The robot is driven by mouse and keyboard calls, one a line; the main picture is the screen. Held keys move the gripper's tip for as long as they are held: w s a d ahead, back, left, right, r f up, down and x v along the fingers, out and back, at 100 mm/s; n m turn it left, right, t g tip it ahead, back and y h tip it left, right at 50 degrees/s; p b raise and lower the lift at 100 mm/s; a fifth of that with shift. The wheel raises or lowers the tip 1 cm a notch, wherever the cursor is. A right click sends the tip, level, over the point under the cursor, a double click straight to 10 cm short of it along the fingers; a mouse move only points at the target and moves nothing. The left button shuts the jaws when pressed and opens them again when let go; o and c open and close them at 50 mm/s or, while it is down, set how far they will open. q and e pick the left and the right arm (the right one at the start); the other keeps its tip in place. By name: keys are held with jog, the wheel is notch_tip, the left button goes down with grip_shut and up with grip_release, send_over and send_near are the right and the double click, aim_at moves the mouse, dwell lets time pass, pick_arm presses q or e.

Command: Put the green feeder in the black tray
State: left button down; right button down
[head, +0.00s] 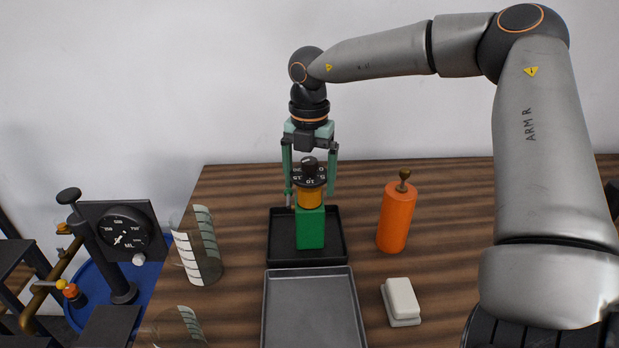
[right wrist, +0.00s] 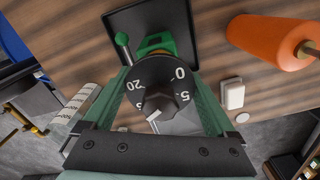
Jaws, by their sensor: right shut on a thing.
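The green feeder (head: 310,229) is upright, with a green block at the bottom, an amber band above it and a black numbered dial on top. My right gripper (head: 310,192) points down from above and is shut on the feeder, one finger on each side of its upper part. The feeder stands in front of or within the black tray (head: 335,256); I cannot tell whether its base touches the tray floor. In the right wrist view the dial (right wrist: 160,85) fills the space between the fingers, and the black tray (right wrist: 188,40) lies beyond it. My left gripper is not in view.
A grey tray (head: 312,310) lies just in front of the black tray. An orange cylinder (head: 395,218) and a white block (head: 401,300) are to the right. A clear graduated beaker (head: 198,250) stands left; another is near the front. A gauge (head: 124,233) is far left.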

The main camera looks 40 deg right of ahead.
grip_release()
jog(key=shift+f, duration=0.1)
notch_tip(320, 180, up, 12)
jog(key=shift+r+p, duration=0.2)
jog(key=shift+p, duration=0.15)
jog(key=shift+f, duration=0.1)
dwell(0.4)
